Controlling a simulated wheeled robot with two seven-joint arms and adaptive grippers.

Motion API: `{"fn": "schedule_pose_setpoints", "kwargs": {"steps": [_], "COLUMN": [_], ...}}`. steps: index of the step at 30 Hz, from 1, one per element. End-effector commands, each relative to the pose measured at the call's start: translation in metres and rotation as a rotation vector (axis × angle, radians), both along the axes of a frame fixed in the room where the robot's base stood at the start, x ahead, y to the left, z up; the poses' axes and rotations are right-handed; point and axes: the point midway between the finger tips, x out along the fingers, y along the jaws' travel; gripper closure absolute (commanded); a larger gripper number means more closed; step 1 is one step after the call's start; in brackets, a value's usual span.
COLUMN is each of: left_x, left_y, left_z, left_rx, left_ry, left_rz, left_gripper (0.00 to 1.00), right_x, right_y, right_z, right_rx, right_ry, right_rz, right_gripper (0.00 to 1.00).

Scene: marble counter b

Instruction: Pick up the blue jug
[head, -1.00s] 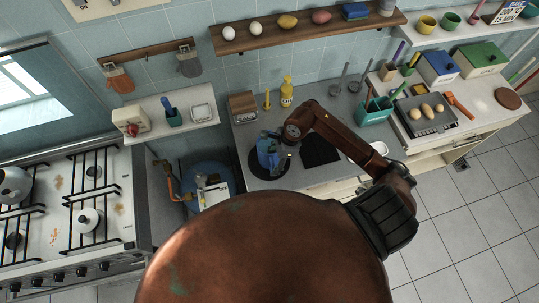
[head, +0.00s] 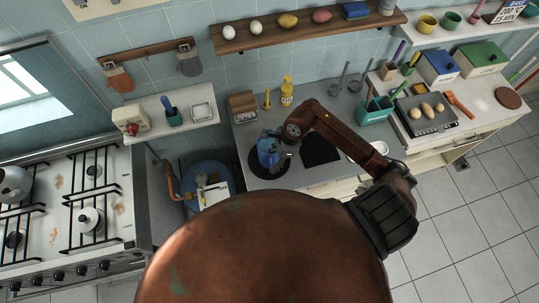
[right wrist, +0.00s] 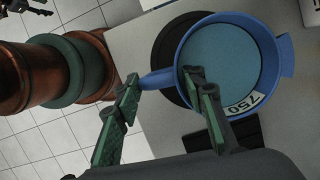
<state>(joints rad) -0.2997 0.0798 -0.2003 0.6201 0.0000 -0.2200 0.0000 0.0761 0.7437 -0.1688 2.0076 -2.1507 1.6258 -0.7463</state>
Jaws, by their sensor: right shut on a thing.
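The blue jug (head: 267,154) is at a round dark mat on the grey counter, left of a black square, in the head view. My right gripper (head: 284,148) reaches it from the right. In the right wrist view the jug (right wrist: 228,58) shows its round opening and a "750" mark. My right gripper (right wrist: 165,88) is shut on the jug, one finger at the handle's outer end and the other at the rim. I cannot tell whether the jug's base touches the mat. A dark jointed shape at that view's top left corner may be my left gripper, too cut off to read.
The round dark mat (head: 254,172) and black square (head: 320,149) lie on the counter. A yellow bottle (head: 286,92) and wooden block (head: 243,105) stand behind. A teal caddy (head: 375,110) is to the right. The wall shelf (head: 305,31) hangs above.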

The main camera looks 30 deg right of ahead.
Motion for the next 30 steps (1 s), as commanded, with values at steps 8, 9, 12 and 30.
{"fn": "schedule_pose_setpoints", "kwargs": {"steps": [8,9,12,30], "left_x": [0.000,0.000,0.000,0.000], "left_y": [0.000,0.000,0.000,0.000], "left_z": [0.000,0.000,0.000,-0.009], "left_rx": [0.000,0.000,0.000,0.000], "left_ry": [0.000,0.000,0.000,0.000], "left_rz": [0.000,0.000,0.000,0.000], "left_gripper": [0.60,0.60,0.60,0.60], "right_x": [0.001,0.001,0.001,0.002], "right_y": [0.000,0.000,0.000,0.000], "right_z": [0.002,0.002,0.002,0.019], "right_rx": [0.000,0.000,0.000,-0.001], "right_ry": [-0.005,-0.005,-0.005,-0.006], "right_rz": [0.001,0.001,0.001,0.003], "right_gripper": [1.00,1.00,1.00,1.00]}}
